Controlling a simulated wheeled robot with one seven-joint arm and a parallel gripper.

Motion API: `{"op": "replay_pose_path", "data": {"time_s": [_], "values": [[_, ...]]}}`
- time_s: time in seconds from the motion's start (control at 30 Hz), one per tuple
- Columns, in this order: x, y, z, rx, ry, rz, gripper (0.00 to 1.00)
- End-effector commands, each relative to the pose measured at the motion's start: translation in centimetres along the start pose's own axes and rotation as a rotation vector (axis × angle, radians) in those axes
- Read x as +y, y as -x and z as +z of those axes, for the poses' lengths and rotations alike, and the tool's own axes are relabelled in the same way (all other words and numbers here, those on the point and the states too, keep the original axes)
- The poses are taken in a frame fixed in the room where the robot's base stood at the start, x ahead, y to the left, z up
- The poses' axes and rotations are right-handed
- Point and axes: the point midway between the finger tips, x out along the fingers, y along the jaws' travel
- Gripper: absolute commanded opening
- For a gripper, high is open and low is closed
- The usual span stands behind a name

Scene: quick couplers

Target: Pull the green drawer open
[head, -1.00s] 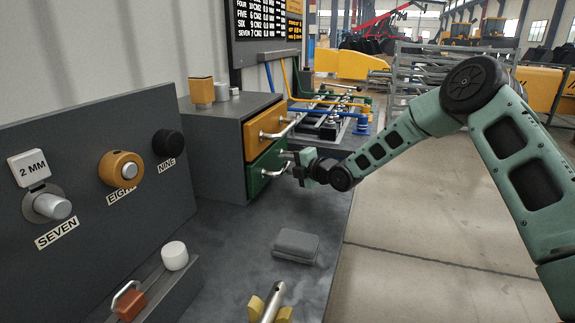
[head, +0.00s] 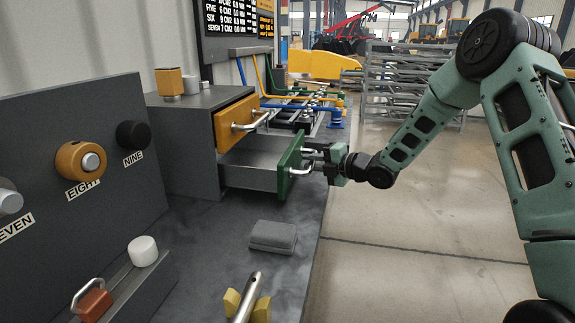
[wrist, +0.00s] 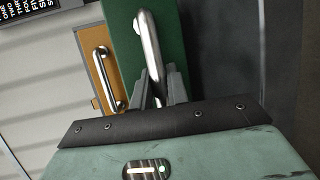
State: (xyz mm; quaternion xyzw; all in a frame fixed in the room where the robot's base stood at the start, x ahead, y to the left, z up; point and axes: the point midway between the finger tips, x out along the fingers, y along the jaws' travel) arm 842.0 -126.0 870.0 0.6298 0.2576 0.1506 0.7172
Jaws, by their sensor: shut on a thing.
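The green drawer (head: 291,167) is the lower drawer of a dark grey cabinet (head: 183,150) and stands well out from it, its grey side wall showing. My gripper (head: 314,162) is at the drawer's front, shut on the silver bar handle (head: 302,171). In the wrist view the green drawer front (wrist: 182,40) is close ahead, and the handle (wrist: 149,50) runs down between the two fingers (wrist: 158,92). The lower end of the handle is hidden by my gripper.
The orange upper drawer (head: 237,118) is closed, its handle sticking out. A grey block (head: 273,236) lies on the dark bench (head: 215,250). A panel with knobs (head: 70,170) stands at left. Open floor lies right of the bench.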

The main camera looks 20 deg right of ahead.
Motion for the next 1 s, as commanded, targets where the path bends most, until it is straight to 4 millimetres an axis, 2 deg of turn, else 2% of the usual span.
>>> {"op": "replay_pose_path", "data": {"time_s": [0.1, 0.3, 0.73, 0.77, 0.8, 0.83, 1.0], "values": [[-0.7, 2.1, 0.9, -0.001, 0.000, -0.002, 0.00], [-1.0, 4.0, 1.6, 0.000, -0.001, -0.001, 0.00], [-1.0, 4.5, 1.8, 0.002, 0.000, -0.001, 0.00], [-1.0, 4.5, 1.8, 0.002, 0.000, -0.001, 0.22], [-1.0, 4.5, 1.8, 0.002, 0.000, -0.001, 0.33], [-1.0, 4.5, 1.8, 0.002, 0.000, -0.001, 0.38], [-1.0, 4.5, 1.8, 0.001, 0.000, -0.001, 0.38]]}}
